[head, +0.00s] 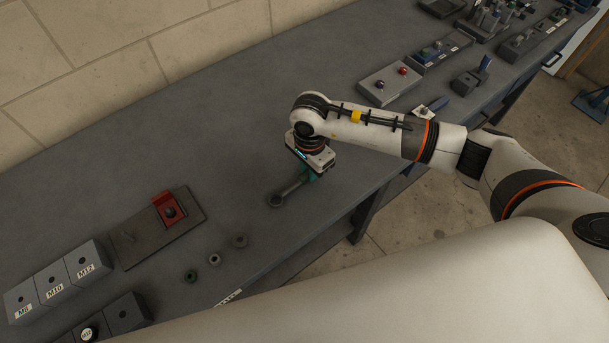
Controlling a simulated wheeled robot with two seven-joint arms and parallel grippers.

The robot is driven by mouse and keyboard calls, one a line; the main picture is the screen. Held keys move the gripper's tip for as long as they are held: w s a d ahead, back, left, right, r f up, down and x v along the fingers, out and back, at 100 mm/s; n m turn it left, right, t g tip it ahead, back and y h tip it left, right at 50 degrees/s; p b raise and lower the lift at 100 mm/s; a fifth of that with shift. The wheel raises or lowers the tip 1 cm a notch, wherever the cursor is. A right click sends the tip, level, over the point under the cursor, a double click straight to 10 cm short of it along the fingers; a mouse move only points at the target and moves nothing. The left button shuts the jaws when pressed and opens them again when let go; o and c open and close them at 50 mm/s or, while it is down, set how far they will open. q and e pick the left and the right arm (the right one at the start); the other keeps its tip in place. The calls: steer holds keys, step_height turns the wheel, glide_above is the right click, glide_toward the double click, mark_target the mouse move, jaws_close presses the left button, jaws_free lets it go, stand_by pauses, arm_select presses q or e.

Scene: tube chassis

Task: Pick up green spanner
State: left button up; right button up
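The spanner (287,192) lies on the grey workbench (215,140). Its dark ring end points to the lower left, and a green part (307,174) shows just under my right gripper. My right gripper (309,172) is directly over the green part, pointing down. The gripper body and wrist hide its fingers, so I cannot tell whether they are closed on the spanner. My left gripper is not in view.
Several nuts (214,259) lie left of the spanner. A dark plate with a red block (168,206) and labelled grey blocks (52,281) stand further left. A box with red and blue buttons (390,83) stands at the upper right.

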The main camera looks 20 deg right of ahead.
jaws_close()
steer(key=shift+r, duration=0.15)
